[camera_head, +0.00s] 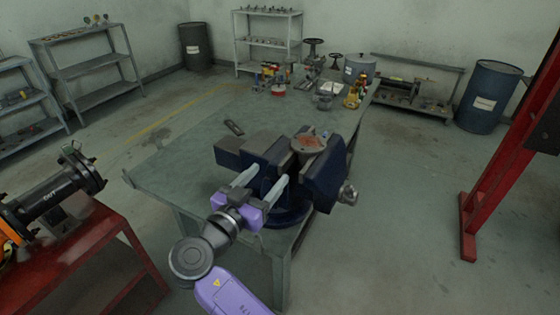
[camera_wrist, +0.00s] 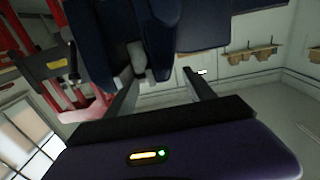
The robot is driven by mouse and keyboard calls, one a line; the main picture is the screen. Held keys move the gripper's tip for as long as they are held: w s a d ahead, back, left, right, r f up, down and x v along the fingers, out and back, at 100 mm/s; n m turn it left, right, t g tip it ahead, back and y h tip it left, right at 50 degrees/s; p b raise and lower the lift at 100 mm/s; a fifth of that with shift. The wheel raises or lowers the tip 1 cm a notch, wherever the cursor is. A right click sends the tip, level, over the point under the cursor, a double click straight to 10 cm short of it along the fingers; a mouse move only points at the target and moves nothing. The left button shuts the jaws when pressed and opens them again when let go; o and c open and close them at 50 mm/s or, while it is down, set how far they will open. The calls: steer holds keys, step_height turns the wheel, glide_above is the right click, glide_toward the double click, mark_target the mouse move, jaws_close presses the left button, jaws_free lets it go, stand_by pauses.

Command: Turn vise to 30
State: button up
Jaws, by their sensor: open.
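A dark blue bench vise (camera_head: 318,180) stands at the near right corner of the green workbench (camera_head: 185,165). A round metal flanged part (camera_head: 309,143) sits at the top of its jaws. A metal piece, perhaps the handle end (camera_head: 347,193), sticks out at the vise's right side. My gripper (camera_head: 263,182) is open at the vise's near left side, its two fingers pointing at the body. In the wrist view the open fingers (camera_wrist: 158,88) reach toward the dark vise body (camera_wrist: 190,25), with a grey metal piece (camera_wrist: 138,58) near the left finger. I cannot tell whether they touch.
A red table (camera_head: 85,250) with a black pipe fitting (camera_head: 60,195) stands at the left. Tools and valve parts crowd the bench's far end. A red post frame (camera_head: 500,150) stands at the right. The floor between the bench and this frame is clear.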

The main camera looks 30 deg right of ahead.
mark_target(280, 162)
steer(key=shift+p+x, duration=0.9)
steer(key=shift+x, duration=2.65)
jaws_close()
